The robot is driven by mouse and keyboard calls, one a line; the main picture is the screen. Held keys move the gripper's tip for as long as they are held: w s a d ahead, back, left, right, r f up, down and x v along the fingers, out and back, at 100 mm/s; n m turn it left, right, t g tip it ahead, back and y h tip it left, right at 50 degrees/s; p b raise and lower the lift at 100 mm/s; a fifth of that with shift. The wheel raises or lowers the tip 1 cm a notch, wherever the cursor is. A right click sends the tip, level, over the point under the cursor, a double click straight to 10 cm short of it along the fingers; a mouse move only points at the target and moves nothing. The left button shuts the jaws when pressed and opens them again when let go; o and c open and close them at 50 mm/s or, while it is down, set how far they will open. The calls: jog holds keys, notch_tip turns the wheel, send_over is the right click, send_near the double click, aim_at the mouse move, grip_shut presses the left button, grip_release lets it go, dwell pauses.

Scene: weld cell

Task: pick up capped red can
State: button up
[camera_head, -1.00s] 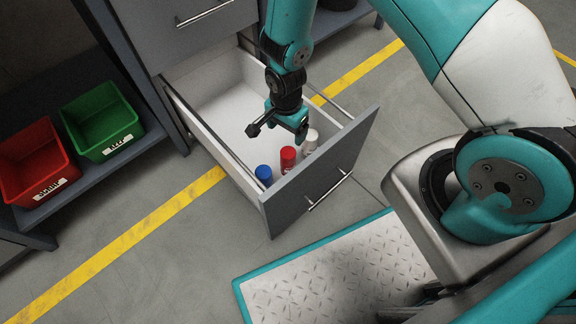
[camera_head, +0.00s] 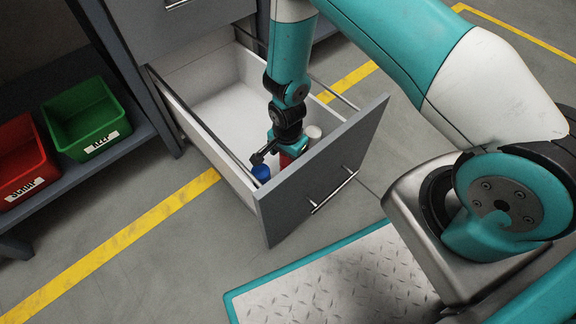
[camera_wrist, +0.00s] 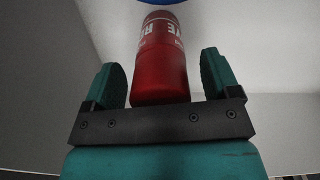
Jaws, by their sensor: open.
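The red can (camera_wrist: 160,70) lies between the two open fingers of my gripper (camera_wrist: 163,80) in the wrist view, with a visible gap on each side. White lettering shows on its body. A bit of blue (camera_wrist: 160,2) shows at the top edge of the wrist view.
The open drawer (camera_head: 322,185) has a grey front close to the cans; its white floor (camera_head: 222,108) behind them is bare. A green KEEP bin (camera_head: 88,118) and a red SCRAP bin (camera_head: 20,160) stand on a shelf at left.

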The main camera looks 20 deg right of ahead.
jog(key=shift+f, duration=0.25)
jog(key=c, duration=1.1)
